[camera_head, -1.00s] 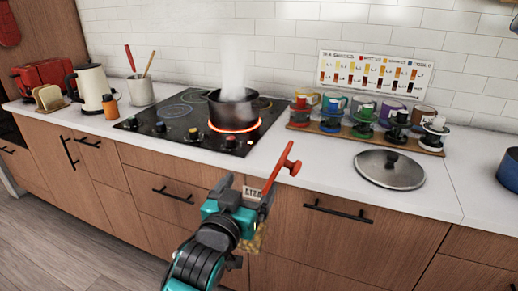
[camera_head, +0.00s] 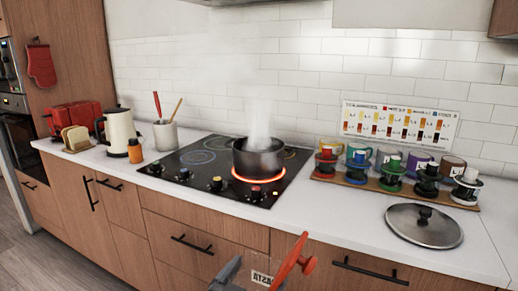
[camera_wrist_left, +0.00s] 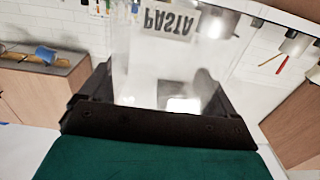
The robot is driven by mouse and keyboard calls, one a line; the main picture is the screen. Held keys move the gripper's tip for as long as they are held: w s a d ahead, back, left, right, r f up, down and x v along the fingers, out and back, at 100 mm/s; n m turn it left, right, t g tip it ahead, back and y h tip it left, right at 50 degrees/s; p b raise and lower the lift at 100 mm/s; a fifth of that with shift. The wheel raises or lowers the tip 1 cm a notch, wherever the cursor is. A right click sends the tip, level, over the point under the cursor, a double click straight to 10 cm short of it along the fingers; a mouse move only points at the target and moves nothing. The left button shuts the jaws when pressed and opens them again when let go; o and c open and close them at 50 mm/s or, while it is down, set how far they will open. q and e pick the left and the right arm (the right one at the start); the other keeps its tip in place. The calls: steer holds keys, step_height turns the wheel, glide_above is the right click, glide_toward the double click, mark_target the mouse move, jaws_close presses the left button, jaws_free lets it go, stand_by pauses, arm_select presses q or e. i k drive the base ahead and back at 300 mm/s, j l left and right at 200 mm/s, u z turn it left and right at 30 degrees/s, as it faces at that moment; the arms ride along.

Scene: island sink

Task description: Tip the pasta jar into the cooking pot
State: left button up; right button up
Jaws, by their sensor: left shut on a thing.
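The clear pasta jar (camera_wrist_left: 168,60) is between the fingers of my left gripper (camera_wrist_left: 155,112) in the left wrist view, its PASTA label upside down there. In the head view, the jar's label (camera_head: 262,278) and a red lid-like part with a knob (camera_head: 290,262) show at the bottom edge, beside my left gripper (camera_head: 228,275). The jar is in front of the counter, apart from the pot; its contents are not clear. The dark cooking pot (camera_head: 258,160) stands uncovered and steaming on a glowing red burner. My right gripper is not in view.
The pot lid (camera_head: 424,226) lies on the counter at right. A rack (camera_head: 350,182) of cups and coloured-top jars stands behind it. A utensil crock (camera_head: 165,136), kettle (camera_head: 120,130), orange bottle (camera_head: 135,151) and red toaster (camera_head: 72,120) stand left of the cooktop (camera_head: 190,160).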

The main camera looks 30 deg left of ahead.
mark_target(248, 166)
steer(key=j+z, duration=0.15)
steer(key=j, duration=0.35)
steer(key=j+z, duration=0.15)
steer(key=j, duration=0.3)
steer(key=j+z, duration=0.15)
steer(key=j, duration=0.35)
steer(key=k+j+z, duration=0.2)
steer(key=j, duration=0.3)
steer(key=j+z, duration=0.15)
steer(key=j, duration=0.3)
steer(key=k+j+z, duration=0.15)
steer(key=j, duration=0.3)
